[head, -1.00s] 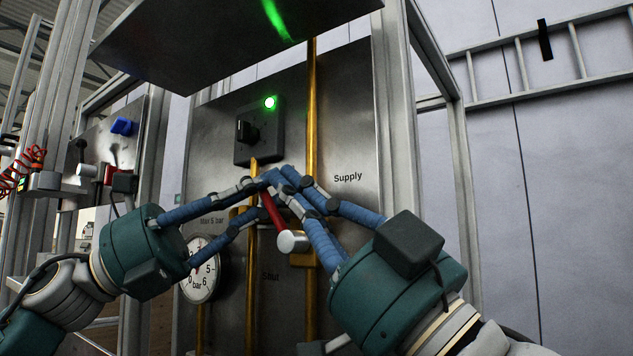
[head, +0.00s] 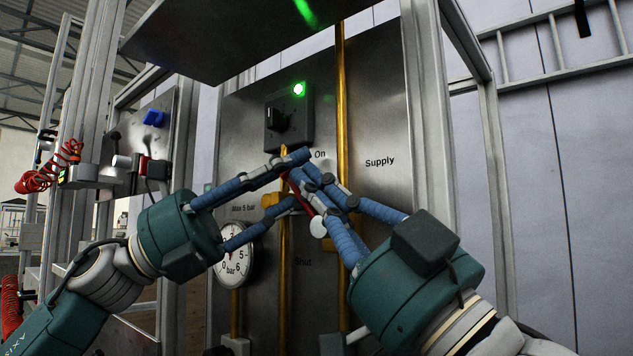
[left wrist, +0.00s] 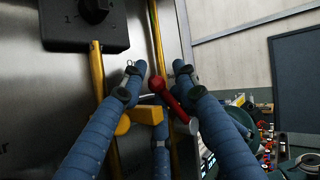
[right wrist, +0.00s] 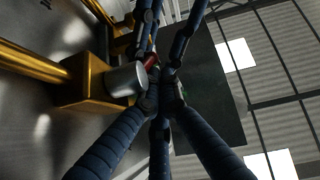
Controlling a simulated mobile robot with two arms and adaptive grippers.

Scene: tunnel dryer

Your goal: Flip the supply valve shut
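The supply valve's red lever (head: 306,200) slants up and left from its pale round hub (head: 318,227), below the "On" label and above the "Shut" label. My left gripper (head: 296,181) has its fingers spread around the lever's upper part; contact is unclear. In the left wrist view, the red lever (left wrist: 172,97) shows between its fingers. My right gripper (head: 303,178) reaches in from the lower right, its fingertips crowded with the left's at the lever. The right wrist view shows the silver hub (right wrist: 127,79) beside its fingers. Its grip is hidden by overlap.
A black rotary switch (head: 278,119) and a green lamp (head: 299,89) are above the grippers. A pressure gauge (head: 235,260) is at the lower left. Brass pipes (head: 342,100) run up the steel panel. A metal frame post (head: 432,120) stands to the right.

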